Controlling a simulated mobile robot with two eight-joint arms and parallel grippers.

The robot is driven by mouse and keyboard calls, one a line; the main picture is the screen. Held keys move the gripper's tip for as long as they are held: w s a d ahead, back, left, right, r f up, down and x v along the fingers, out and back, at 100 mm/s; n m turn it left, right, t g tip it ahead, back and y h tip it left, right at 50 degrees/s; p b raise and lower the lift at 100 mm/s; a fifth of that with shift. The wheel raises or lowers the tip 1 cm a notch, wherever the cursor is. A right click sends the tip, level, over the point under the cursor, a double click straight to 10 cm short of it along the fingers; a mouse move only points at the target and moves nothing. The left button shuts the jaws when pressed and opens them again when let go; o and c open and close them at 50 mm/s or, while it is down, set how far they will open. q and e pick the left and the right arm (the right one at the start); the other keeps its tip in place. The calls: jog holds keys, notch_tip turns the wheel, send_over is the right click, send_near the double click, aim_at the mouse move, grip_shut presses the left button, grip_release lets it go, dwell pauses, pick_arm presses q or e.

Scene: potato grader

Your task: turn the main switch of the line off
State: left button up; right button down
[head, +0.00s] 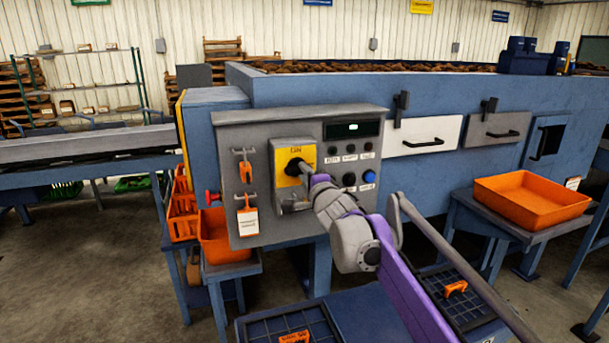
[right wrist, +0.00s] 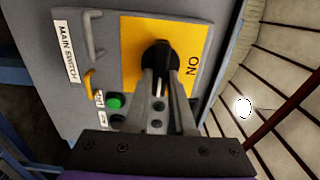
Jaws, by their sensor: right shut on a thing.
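The main switch is a black rotary handle (right wrist: 158,56) on a yellow plate (head: 286,178) marked ON, on the front of the grey control panel (head: 232,140). The MAIN SWITCH label (right wrist: 67,51) shows in the right wrist view. My right gripper (right wrist: 160,84) is shut on the black handle, one finger on each side of it. In the head view the right gripper (head: 306,182) reaches the plate from the lower right and partly covers it. The exact angle of the handle is hard to tell. My left gripper is not in view.
Orange padlock-like pieces and a tag (head: 248,221) hang left of the switch. Buttons (head: 349,179) and a small display (head: 353,129) are to its right. A red knob (head: 212,197) sticks out at the panel's left side. An orange tray (head: 531,198) stands at right.

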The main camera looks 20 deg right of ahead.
dwell(0.3)
jog(key=c, duration=0.8)
grip_release()
jog(key=shift+o, duration=0.2)
jog(key=s, duration=1.1)
jog(key=shift+d+b, duration=0.15)
jog(key=shift+b, duration=0.25)
